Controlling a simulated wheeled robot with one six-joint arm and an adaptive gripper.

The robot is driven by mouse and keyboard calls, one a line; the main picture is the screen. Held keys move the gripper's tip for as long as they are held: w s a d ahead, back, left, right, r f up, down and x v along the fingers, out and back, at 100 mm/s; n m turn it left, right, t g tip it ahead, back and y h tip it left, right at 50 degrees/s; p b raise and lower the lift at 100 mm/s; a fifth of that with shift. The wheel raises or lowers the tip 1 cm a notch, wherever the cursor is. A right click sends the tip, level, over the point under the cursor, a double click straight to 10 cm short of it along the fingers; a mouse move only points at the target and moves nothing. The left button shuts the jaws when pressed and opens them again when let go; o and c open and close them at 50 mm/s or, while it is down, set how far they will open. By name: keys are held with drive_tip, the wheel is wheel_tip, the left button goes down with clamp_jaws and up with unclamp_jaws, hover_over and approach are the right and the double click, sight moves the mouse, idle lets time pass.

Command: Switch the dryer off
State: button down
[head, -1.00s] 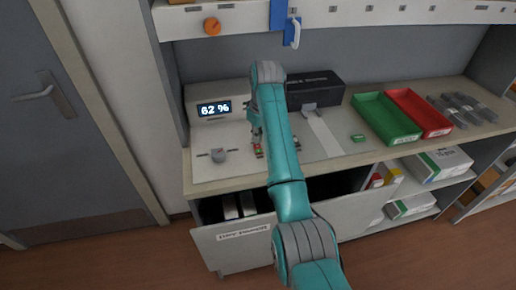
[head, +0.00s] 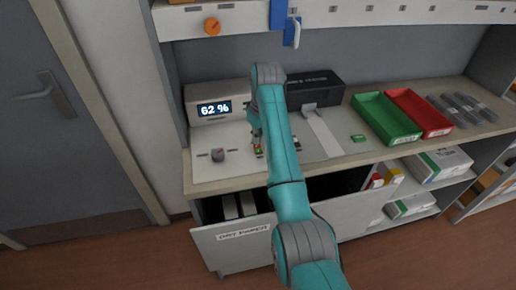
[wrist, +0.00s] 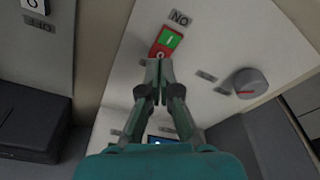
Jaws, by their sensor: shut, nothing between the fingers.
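The white machine with a lit display (head: 214,109) reading 62 % stands on the left of the counter. I take it for the dryer. Its sloped panel (wrist: 215,50) carries a rocker switch (wrist: 166,43) with a green half marked I and a red half marked O. An ON label (wrist: 180,18) shows upside down beside the green half. My gripper (wrist: 158,66) is shut and empty, its tips at the red half and covering part of it. I cannot tell whether they touch it. In the head view my gripper (head: 257,139) is mostly behind my arm.
A grey knob (wrist: 249,83) sits on the same panel. Another panel (wrist: 58,45) with an OFF label (wrist: 38,23) is at the wrist view's upper left. A black box (head: 316,88), a green tray (head: 387,122) and a red tray (head: 421,111) stand to the right. An open drawer (head: 228,252) juts out below.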

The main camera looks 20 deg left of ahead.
drive_tip(key=shift+f, duration=0.95)
idle(0.5)
drive_tip(key=shift+r, duration=3.55)
